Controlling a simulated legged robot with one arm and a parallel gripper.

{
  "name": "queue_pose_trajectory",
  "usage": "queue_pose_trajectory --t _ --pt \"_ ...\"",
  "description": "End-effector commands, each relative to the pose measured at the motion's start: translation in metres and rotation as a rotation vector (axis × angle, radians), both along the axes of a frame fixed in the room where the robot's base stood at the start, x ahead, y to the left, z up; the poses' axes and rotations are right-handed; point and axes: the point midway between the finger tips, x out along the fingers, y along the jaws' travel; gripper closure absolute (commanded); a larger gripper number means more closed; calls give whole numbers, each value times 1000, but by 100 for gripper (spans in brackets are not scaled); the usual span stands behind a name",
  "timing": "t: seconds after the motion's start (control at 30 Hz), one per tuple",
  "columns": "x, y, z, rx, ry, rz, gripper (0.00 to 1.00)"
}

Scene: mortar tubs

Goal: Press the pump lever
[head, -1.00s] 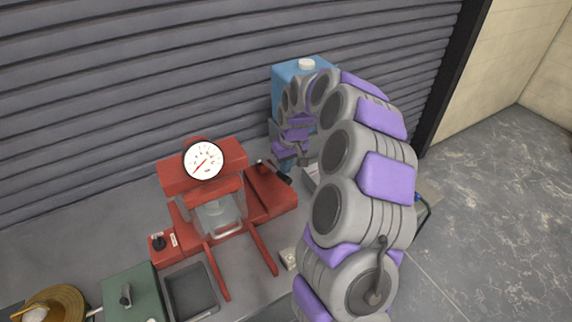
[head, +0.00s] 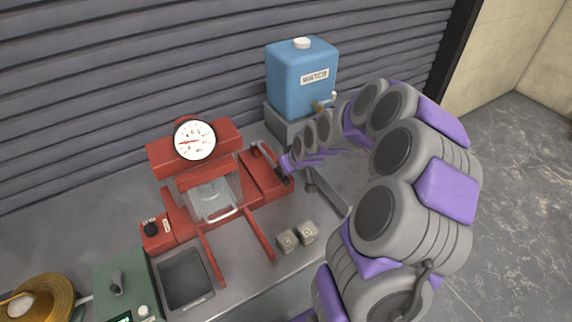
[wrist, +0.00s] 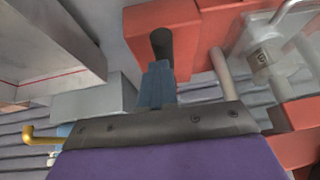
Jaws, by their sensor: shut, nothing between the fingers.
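The red press (head: 208,186) stands on the bench with a round white gauge (head: 194,140) on top; the gauge needle points left. The pump lever (head: 268,159) sits on the red pump block (head: 262,180) at the press's right side and slopes down toward my gripper. My gripper (head: 286,168) is at the lever's outer end, coming from the right. In the wrist view its blue-grey fingers (wrist: 158,82) are shut, with the lever's dark round grip (wrist: 161,45) right at their tips. Whether they touch is unclear.
A blue water container (head: 301,82) with a brass tap stands behind my arm on a grey block. A dark tray (head: 184,278), a green device (head: 122,287) and a brass pan (head: 42,300) are at the left.

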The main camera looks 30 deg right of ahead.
Motion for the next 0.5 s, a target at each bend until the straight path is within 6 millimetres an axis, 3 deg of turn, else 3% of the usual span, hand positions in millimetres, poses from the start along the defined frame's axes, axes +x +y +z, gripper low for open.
queue_pose_trajectory --t 0.5 --pt "-5 2 -26 2 19 7 100"
